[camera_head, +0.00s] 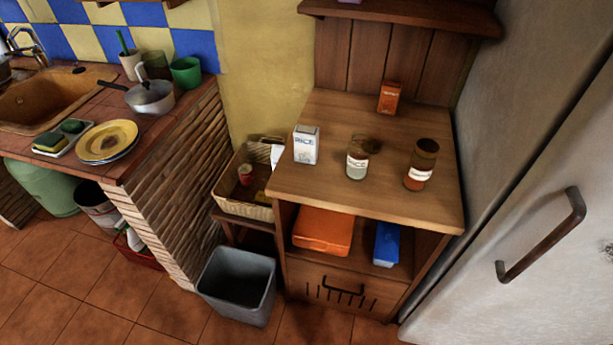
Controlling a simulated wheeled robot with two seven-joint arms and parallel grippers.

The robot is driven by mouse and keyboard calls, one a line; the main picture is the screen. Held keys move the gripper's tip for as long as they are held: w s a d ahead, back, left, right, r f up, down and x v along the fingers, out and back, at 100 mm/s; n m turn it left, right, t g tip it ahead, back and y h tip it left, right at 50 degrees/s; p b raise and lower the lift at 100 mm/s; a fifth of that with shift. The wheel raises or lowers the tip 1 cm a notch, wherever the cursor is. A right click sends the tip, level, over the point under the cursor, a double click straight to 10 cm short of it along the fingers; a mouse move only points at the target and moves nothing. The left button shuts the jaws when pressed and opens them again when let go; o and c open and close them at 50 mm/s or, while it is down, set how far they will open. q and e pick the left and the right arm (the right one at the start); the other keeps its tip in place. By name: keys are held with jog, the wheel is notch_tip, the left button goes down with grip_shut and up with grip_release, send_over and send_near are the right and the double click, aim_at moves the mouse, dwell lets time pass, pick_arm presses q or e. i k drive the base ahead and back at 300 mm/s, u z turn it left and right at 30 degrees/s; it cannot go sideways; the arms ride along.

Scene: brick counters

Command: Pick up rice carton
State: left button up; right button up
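The rice carton (306,145) is a small white box with dark lettering that seems to read "RICE". It stands upright near the left edge of the wooden cabinet top (330,187). A glass jar with pale contents (357,160) stands to its right, apart from it. Neither of my grippers shows in the head view.
A brown-red jar (420,166) and a small orange box (389,97) also stand on the cabinet top. A wicker basket (245,208) sits left of the cabinet, with a grey bin (237,285) below. The fridge (530,200) closes off the right side.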

aim_at(305, 138)
jog(key=k, duration=1.05)
jog(key=u, duration=0.8)
jog(key=i, duration=1.9)
jog(key=z, duration=0.8)
